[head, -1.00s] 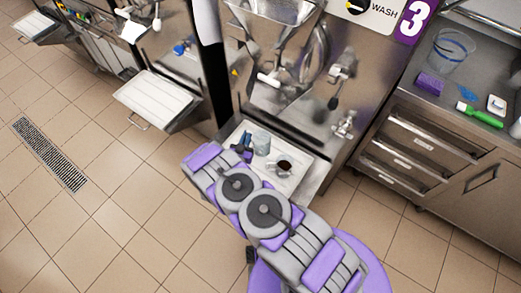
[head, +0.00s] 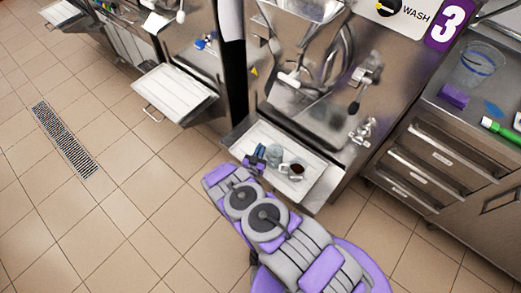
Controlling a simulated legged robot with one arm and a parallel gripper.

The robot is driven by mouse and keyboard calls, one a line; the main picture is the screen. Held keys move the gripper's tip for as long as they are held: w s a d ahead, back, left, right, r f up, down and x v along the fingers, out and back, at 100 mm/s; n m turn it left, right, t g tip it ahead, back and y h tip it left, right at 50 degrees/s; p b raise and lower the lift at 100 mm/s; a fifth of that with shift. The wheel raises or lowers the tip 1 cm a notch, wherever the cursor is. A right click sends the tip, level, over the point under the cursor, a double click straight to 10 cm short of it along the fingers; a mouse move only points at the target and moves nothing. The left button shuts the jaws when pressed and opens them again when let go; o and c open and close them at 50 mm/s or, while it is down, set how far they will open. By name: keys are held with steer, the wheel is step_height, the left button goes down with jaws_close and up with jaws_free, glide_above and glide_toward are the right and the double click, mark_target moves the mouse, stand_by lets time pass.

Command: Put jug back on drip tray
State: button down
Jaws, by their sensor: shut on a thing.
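My gripper (head: 260,156) is small in the head view, at the left part of the white drip tray (head: 312,192) under machine 3. It is shut on a grey, see-through jug (head: 275,153), which looks upright over the tray. I cannot tell whether the jug's base touches the tray. My arm hides the tray's front left part. A white cup with dark contents (head: 294,171) stands on the tray just right of the jug.
Machine 3's taps and lever (head: 362,130) are above the tray's right side. A steel counter at right holds a clear blue-banded container (head: 478,66), a purple sponge (head: 453,96) and a green-handled tool (head: 500,130). Another tray (head: 175,92) juts out at left. The tiled floor is clear.

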steer(key=c, duration=1.2)
jaws_free()
steer(key=shift+s, duration=0.2)
steer(key=v, duration=1.1)
steer(key=shift+s+p, duration=0.25)
steer(key=shift+p, duration=0.05)
steer(key=shift+a+r, duration=0.1)
steer(key=shift+a, duration=0.05)
